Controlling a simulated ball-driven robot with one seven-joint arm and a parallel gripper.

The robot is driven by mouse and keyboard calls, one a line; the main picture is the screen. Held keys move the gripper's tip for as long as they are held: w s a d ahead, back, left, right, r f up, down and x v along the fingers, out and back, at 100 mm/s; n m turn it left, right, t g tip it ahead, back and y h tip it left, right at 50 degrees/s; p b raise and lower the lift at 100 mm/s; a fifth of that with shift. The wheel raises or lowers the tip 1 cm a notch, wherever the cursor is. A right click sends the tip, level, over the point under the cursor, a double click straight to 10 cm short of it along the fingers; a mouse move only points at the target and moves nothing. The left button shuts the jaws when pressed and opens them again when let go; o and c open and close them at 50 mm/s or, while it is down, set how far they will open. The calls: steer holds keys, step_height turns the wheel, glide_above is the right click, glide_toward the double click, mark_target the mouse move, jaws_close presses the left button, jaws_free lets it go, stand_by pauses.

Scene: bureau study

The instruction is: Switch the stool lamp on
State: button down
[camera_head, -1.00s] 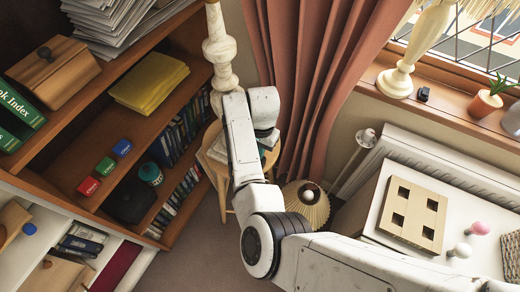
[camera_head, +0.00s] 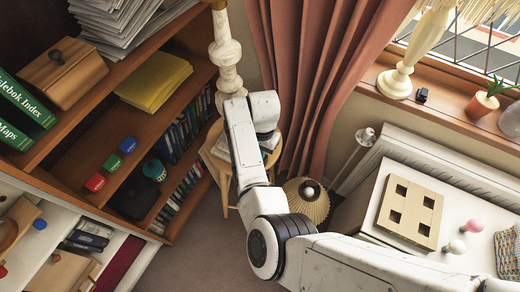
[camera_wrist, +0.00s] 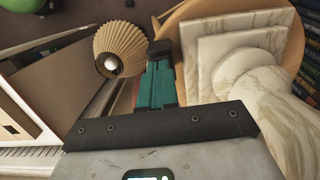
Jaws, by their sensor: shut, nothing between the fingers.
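The stool lamp (camera_head: 225,62) is cream and marbled with a turned column. It stands on a round wooden stool (camera_head: 224,187) between the bookshelf and the curtain; its top is outside the head view. In the wrist view its square stepped base (camera_wrist: 210,60) and thick column (camera_wrist: 285,125) fill the right side, on the stool's wooden top (camera_wrist: 290,22). My gripper (camera_wrist: 160,55) is shut and empty, with teal fingers beside the base's left edge. Contact cannot be told. In the head view my arm hides most of the gripper and the lamp's base. No switch is clearly visible.
A pleated lampshade (camera_head: 305,203) stands low right of the stool; it also shows in the wrist view (camera_wrist: 120,48). The bookshelf (camera_head: 185,215) is close on the left. The red curtain (camera_head: 310,80) hangs behind. A white-topped cabinet (camera_head: 385,225) stands at right.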

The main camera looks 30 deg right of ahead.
step_height(320, 180, up, 13)
steer(key=w+d, duration=0.1)
steer(key=shift+w+d+r+b, duration=0.2)
steer(key=shift+d+b, duration=0.15)
stand_by(0.4)
steer(key=s+d+f+n+t+h+b, duration=0.1)
steer(key=s+d+f+n+h, duration=0.15)
steer(key=s+d, duration=0.35)
steer(key=s+d+f+n+t+h+b, duration=0.1)
steer(key=s+d+f, duration=0.2)
steer(key=s+d, duration=0.35)
steer(key=s+a+f+n+y+b, duration=0.1)
steer(key=s+a+f+n, duration=0.1)
steer(key=s, duration=0.7)
steer(key=s+a+f+n+y, duration=0.1)
steer(key=s+a+n, duration=0.3)
steer(key=s, duration=0.5)
steer(key=shift+s+a+f+b, duration=0.2)
steer(key=shift+f+b, duration=0.2)
steer(key=shift+f, duration=0.35)
